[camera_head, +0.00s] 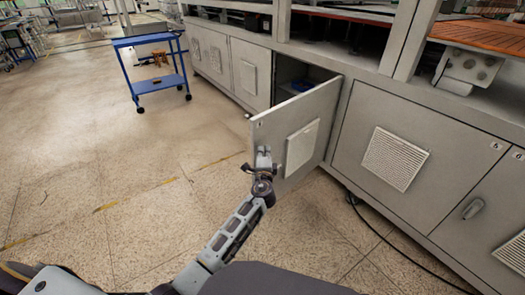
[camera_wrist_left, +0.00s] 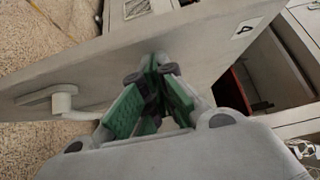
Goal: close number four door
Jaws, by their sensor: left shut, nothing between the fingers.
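The number four door (camera_head: 270,132) is a grey cabinet door standing open, swung out from its opening, with a white vent grille on it. In the left wrist view the door panel (camera_wrist_left: 110,50) crosses the picture, with a "4" label near its upper right end and a handle (camera_wrist_left: 60,103) at lower left. My left gripper (camera_head: 263,155) is at the door's near face, close to its free edge. Its green fingers are shut (camera_wrist_left: 154,66) with nothing between them, tips at or very near the panel; contact is unclear. My right gripper is not seen.
Shut doors with grilles stand on both sides (camera_head: 376,150). A black cable (camera_head: 385,240) lies on the floor at right. A blue cart (camera_head: 155,68) stands at back left. The left floor is mostly clear.

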